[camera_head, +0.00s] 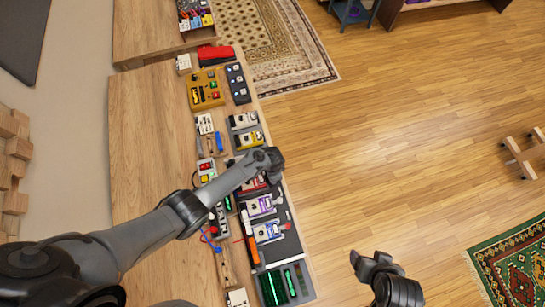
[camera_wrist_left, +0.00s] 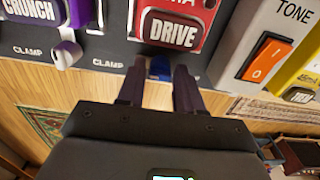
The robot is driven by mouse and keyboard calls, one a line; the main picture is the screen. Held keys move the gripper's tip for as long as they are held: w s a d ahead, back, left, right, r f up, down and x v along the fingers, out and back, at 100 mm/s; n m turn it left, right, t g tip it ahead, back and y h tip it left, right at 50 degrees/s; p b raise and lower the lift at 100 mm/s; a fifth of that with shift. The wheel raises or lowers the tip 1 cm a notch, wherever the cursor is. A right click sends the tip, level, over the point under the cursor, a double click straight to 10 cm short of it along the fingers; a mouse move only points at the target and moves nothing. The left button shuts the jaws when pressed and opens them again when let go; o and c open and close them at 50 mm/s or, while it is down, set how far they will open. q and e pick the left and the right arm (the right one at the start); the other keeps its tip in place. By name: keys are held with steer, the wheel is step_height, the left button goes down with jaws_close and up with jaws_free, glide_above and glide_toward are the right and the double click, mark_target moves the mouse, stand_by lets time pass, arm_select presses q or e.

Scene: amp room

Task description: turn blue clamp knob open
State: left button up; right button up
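The blue clamp knob (camera_wrist_left: 160,67) sits at the front edge of the black board, below the red DRIVE pedal (camera_wrist_left: 175,28), in the left wrist view. My left gripper (camera_wrist_left: 158,76) is open, with one dark finger on each side of the knob and visible gaps to it. In the head view the left gripper (camera_head: 270,160) hangs over the board's right edge and hides the blue knob. The red pedal (camera_head: 252,184) shows partly beside my arm. My right gripper (camera_head: 370,262) is out over the floor, empty, with its fingers apart.
To the right is a grey TONE unit with an orange switch (camera_wrist_left: 267,58).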

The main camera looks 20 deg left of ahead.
arm_select(q)
steer(key=shift+r, duration=0.6)
step_height(320, 180, up, 10)
steer(key=p, duration=0.2)
steer(key=shift+f+p, duration=0.2)
steer(key=shift+p, duration=0.15)
arm_select(e)
step_height(320, 180, up, 3)
steer(key=shift+a+f, duration=0.1)
